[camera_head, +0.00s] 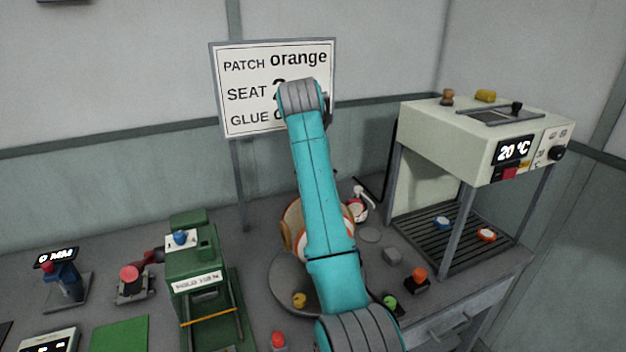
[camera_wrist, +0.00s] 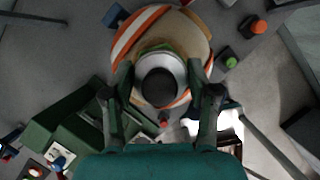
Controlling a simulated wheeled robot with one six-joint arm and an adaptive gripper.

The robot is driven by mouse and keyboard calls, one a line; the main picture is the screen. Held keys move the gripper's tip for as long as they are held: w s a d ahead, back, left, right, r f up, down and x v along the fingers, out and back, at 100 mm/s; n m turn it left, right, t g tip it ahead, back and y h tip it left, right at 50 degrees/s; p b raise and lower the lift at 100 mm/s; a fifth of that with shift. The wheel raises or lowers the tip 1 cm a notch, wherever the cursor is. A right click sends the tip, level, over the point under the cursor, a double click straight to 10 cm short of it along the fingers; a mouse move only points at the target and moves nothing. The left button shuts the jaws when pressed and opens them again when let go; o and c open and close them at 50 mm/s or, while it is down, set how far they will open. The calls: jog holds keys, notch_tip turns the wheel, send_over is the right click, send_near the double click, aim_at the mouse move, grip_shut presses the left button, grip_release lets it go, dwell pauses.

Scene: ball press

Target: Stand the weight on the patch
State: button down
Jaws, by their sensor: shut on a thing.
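My gripper (camera_wrist: 160,75) is shut on the weight (camera_wrist: 160,90), a round silver piece with a dark top, between its two fingers in the wrist view. Behind the weight is the ball (camera_wrist: 196,35), with tan, orange and white panels. A green edge (camera_wrist: 155,47) shows just past the weight's rim; the rest of it is hidden. I cannot tell whether the weight touches the ball. In the head view my arm covers the gripper and the weight, and the ball (camera_head: 291,225) shows only at its sides. No whole patch is visible.
The ball is on a round grey turntable (camera_head: 285,280). A sign (camera_head: 272,60) reads "PATCH orange"; its lower lines are partly covered. A heater (camera_head: 480,135) showing 20 °C stands right. A green machine (camera_head: 195,265) stands left. Orange (camera_head: 419,275) and green (camera_head: 390,302) buttons are near the arm.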

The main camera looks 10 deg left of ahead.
jog(key=shift+f, duration=0.15)
jog(key=shift+c, duration=1.6)
grip_release()
jog(key=shift+f, duration=0.1)
